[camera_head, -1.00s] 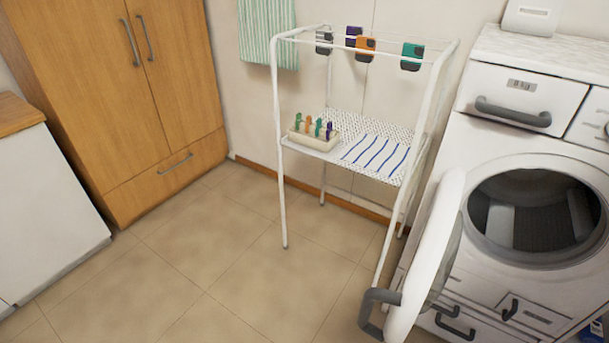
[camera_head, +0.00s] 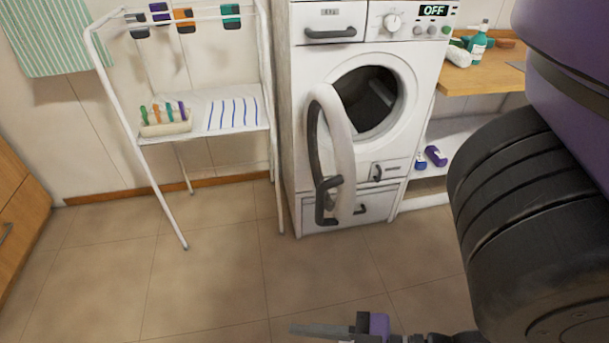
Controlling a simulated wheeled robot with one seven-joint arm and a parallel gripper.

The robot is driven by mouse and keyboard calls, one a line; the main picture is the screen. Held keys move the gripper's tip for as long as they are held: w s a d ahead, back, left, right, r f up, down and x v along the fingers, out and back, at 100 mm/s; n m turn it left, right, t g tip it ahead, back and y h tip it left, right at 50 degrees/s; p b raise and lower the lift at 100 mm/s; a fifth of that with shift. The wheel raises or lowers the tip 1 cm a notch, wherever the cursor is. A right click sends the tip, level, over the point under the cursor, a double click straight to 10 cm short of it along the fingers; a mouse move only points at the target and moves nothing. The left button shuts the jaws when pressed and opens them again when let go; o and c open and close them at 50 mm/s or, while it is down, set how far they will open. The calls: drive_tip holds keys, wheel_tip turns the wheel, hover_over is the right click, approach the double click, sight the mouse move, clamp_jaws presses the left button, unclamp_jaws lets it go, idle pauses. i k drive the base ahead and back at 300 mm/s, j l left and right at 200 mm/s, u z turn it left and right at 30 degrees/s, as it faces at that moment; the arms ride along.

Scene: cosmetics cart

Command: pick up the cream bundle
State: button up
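A pale, whitish-cream bundle-like item (camera_head: 459,56) lies on the wooden counter at the upper right, beside a teal bottle (camera_head: 478,42). A cream holder (camera_head: 166,129) with several coloured clips stands on the drying rack's shelf at the left. I cannot tell for sure which of these is the cream bundle. My gripper (camera_head: 312,331) shows at the bottom edge, low over the floor and well away from both. It points left, and only a grey finger and a purple part show, so its opening is unclear. Nothing is visible in it.
The washing machine (camera_head: 307,92) stands in the middle, with its round door open and jutting out. The white drying rack (camera_head: 152,172) is on its left. The counter (camera_head: 470,80) is on its right. The floor in front is clear.

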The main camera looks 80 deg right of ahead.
sight(461, 58)
drive_tip(key=j+z, duration=0.1)
drive_tip(key=z, duration=0.4)
drive_tip(key=j+z, duration=0.15)
drive_tip(key=z, duration=0.35)
drive_tip(key=j+z, duration=0.1)
drive_tip(key=z, duration=1.95)
drive_tip(key=j, duration=0.1)
